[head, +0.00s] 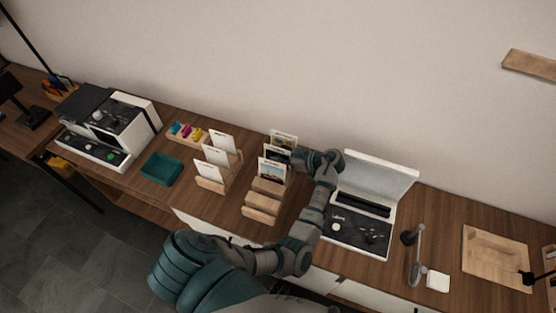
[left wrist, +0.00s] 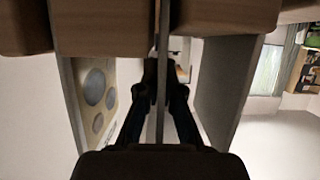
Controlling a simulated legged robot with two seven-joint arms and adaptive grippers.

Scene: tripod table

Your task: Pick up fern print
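Several prints stand upright in a stepped wooden rack. A back print (head: 285,137), a darker middle print (head: 277,153) and a front landscape print (head: 271,170) show in the head view. I cannot read a fern on any of them. My left gripper (head: 293,158) reaches in from the right at the middle print. In the left wrist view its fingers (left wrist: 161,85) converge on both sides of a thin print seen edge-on (left wrist: 160,118) and appear shut on it. Neighbouring prints stand on either side, one with grey circles (left wrist: 95,88). My right gripper is not in view.
The rack's front steps (head: 262,204) are empty. A second rack with white cards (head: 209,172) stands to its left, beyond it a teal tray (head: 161,169). An open white-lidded case (head: 375,181) stands close to the right of my arm. The wall is just behind.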

